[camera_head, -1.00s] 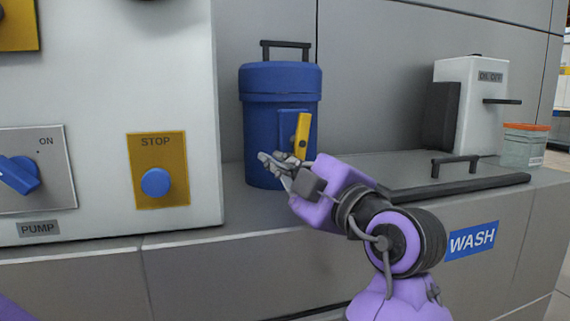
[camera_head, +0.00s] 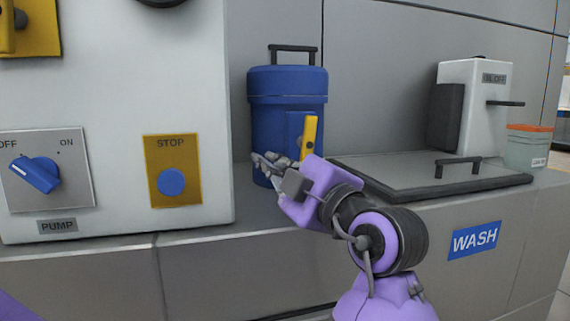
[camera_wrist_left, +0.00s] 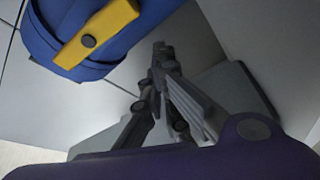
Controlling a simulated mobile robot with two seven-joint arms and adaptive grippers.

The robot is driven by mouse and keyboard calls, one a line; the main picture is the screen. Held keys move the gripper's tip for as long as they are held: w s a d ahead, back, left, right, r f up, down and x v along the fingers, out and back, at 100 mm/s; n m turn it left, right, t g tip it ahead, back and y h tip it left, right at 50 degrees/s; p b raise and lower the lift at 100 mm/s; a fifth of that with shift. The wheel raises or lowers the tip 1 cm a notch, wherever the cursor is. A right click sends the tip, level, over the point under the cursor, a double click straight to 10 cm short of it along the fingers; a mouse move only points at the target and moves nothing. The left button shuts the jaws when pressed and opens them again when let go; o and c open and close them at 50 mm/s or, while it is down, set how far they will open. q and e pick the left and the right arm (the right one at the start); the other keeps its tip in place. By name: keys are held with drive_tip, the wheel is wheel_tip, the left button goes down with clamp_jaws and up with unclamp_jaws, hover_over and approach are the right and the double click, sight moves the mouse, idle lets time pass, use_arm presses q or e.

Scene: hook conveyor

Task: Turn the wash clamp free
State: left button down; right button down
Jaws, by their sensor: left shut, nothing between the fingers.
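The yellow clamp lever (camera_head: 309,135) stands nearly upright on the front of the blue lidded canister (camera_head: 271,118). In the left wrist view the lever (camera_wrist_left: 100,34) crosses the blue body (camera_wrist_left: 48,42) at a slant, with a dark round pivot. My left gripper (camera_head: 260,160) is shut and empty, in front of the canister's lower left part, below and left of the lever. In the wrist view its closed fingers (camera_wrist_left: 160,62) are apart from the lever. My right gripper is not in view.
A white cabinet with a blue pump knob (camera_head: 36,174) and a stop button (camera_head: 171,182) stands left. A dark lid with a handle (camera_head: 420,187), a white box (camera_head: 481,109) and an orange-topped jar (camera_head: 526,148) are right. A WASH label (camera_head: 474,240) marks the counter front.

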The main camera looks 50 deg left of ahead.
use_arm(q)
drive_tip(key=s+d+p, duration=0.1)
drive_tip(key=d, duration=0.8)
drive_tip(key=shift+s+d, duration=0.3)
drive_tip(key=shift+d, duration=0.1)
drive_tip(key=shift+f, duration=0.15)
